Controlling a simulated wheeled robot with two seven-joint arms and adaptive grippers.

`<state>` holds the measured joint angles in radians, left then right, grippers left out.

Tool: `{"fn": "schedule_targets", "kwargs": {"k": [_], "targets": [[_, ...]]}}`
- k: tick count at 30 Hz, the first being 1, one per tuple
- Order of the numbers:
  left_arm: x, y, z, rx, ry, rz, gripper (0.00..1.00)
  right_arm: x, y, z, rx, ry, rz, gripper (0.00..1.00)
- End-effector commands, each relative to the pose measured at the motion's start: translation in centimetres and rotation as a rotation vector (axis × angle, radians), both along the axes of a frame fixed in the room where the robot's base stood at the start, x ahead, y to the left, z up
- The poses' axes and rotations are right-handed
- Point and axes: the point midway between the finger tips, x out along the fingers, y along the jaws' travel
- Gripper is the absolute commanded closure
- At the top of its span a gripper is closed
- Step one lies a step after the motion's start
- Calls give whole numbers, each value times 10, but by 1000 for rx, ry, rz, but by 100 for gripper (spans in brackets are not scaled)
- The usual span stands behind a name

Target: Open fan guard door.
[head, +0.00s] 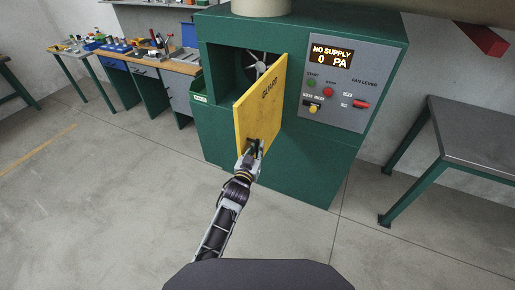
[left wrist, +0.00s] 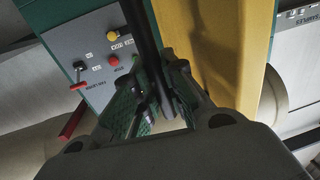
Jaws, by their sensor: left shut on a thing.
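The yellow fan guard door (head: 262,97), marked GUARD, stands swung out from the green machine, partly open. Behind it the fan (head: 257,66) shows in the machine's opening. My left gripper (head: 253,149) is at the lower part of the door's outer face, shut on its dark handle. In the left wrist view my left gripper (left wrist: 160,108) closes around the dark handle bar (left wrist: 146,45), with the yellow door (left wrist: 230,50) beside it. My right gripper is not in view.
The green machine (head: 305,160) carries a grey control panel (head: 345,85) with buttons, a red lever and a display reading NO SUPPLY 0 PA. A workbench (head: 165,62) stands at the left, a grey table (head: 475,130) at the right. The floor (head: 110,190) at the left front is clear.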

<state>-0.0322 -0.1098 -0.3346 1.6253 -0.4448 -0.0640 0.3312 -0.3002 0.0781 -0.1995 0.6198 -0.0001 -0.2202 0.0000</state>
Motion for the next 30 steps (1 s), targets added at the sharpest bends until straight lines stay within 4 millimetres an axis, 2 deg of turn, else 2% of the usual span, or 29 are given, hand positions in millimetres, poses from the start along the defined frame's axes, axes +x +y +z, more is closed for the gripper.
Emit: {"fn": "schedule_targets", "kwargs": {"k": [17,18,23,30], "targets": [[1,0,1,2,-3,0,100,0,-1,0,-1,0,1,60],[1,0,1,2,-3,0,86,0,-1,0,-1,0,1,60],[1,0,1,1,-3,0,65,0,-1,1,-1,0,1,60],[1,0,0,2,-2,0,65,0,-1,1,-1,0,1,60]]}}
